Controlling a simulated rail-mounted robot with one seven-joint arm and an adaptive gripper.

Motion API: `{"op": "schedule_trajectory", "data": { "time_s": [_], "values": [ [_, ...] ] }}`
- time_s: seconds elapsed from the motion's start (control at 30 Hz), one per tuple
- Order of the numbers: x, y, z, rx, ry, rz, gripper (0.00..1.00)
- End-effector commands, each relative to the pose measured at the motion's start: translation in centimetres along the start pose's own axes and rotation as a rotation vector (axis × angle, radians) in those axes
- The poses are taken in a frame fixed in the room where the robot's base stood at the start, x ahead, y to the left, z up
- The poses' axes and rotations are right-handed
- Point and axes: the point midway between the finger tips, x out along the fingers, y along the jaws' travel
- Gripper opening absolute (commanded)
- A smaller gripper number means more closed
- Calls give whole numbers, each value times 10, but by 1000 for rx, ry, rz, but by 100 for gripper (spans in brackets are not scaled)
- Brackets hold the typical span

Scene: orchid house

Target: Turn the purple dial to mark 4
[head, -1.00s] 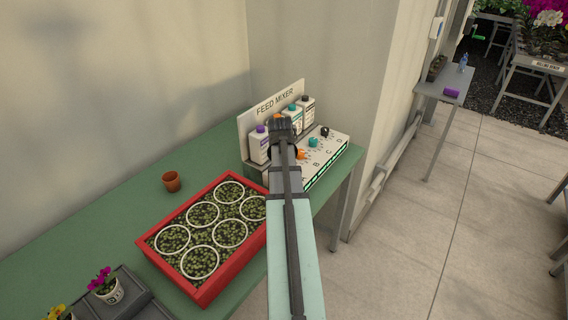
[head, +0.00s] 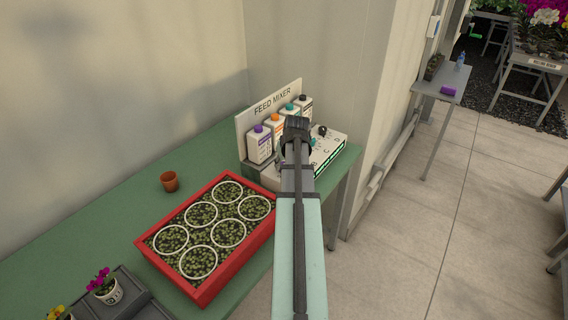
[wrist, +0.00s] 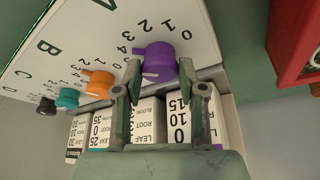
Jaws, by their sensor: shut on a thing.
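The purple dial (wrist: 160,62) is on the white sloped panel (wrist: 75,35) of the feed mixer in the wrist view. Printed marks 0 to 4 curve around it, with the 4 (wrist: 137,50) close to its left side. My gripper (wrist: 160,78) has one finger on each side of the dial and is shut on it. Which mark the dial points at cannot be told for sure. In the head view my gripper (head: 297,128) is over the mixer, and my arm hides the purple dial.
Orange (wrist: 97,82), teal (wrist: 67,98) and black (wrist: 46,106) dials sit in a row beside the purple one. Feed bottles (head: 258,145) stand behind the panel.

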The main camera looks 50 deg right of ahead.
Motion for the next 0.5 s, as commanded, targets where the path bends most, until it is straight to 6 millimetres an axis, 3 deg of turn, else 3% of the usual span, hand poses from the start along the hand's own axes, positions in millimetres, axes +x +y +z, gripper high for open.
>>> {"op": "schedule_trajectory", "data": {
  "time_s": [0.37,0.4,0.43,0.5],
  "values": [
    [1,0,2,-3,-6,-2,6],
    [1,0,2,-3,-6,-2,54],
    [1,0,2,-3,-6,-2,65],
    [1,0,2,-3,-5,-2,65]
  ]
}}
